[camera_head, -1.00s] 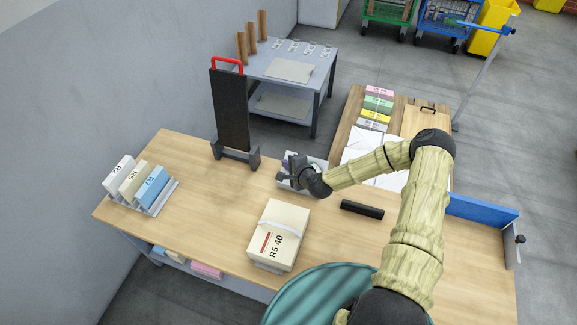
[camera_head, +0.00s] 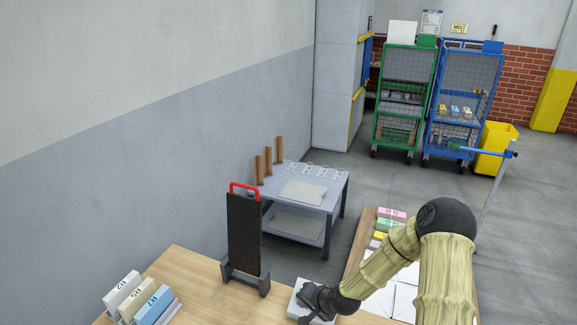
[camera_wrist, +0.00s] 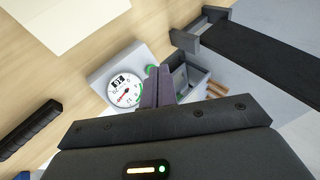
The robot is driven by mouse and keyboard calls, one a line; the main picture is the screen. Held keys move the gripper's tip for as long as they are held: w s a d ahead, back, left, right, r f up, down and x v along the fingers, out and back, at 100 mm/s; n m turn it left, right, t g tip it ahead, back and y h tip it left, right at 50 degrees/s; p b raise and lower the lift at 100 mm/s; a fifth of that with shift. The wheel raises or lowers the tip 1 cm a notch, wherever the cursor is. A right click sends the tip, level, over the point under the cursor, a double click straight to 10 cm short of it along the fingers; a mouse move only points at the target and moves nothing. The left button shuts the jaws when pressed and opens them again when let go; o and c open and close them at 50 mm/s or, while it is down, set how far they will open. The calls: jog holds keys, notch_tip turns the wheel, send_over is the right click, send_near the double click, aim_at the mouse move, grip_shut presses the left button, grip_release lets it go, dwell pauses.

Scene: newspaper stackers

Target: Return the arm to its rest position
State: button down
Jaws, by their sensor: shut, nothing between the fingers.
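My arm reaches from the lower right across the wooden workbench (camera_head: 187,279). My gripper (camera_head: 301,291) hangs over a small white dial scale (camera_head: 296,311) near the bench's far side, and the arm and gripper partly hide the scale. In the wrist view, the two fingers of my gripper (camera_wrist: 157,88) are together and hold nothing. The dial scale (camera_wrist: 113,67) shows beside the fingertips there, with a round dial and red needle. I cannot tell whether the fingers touch it.
A black upright board with a red handle (camera_head: 244,235) stands left of my gripper. Numbered blocks (camera_head: 153,306) sit at the bench's left end. A grey side table (camera_head: 325,190) stands behind. Green (camera_head: 404,98) and blue (camera_head: 462,105) cage trolleys stand on open floor at the back.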

jog(key=s+d+r+n+g+h, duration=0.1)
jog(key=s+d+r+n+h, duration=0.1)
jog(key=s+d+r, duration=0.3)
jog(key=s+d+r+n+g+h, duration=0.2)
jog(key=s+d+r+n+h, duration=0.1)
jog(key=s+r, duration=1.1)
notch_tip(320, 180, up, 3)
jog(key=d+n, duration=0.1)
jog(key=d, duration=0.1)
jog(key=shift+s+d, duration=0.3)
jog(key=shift+w+f, duration=0.1)
jog(key=shift+w, duration=0.05)
jog(key=shift+a, duration=0.1)
dwell(0.4)
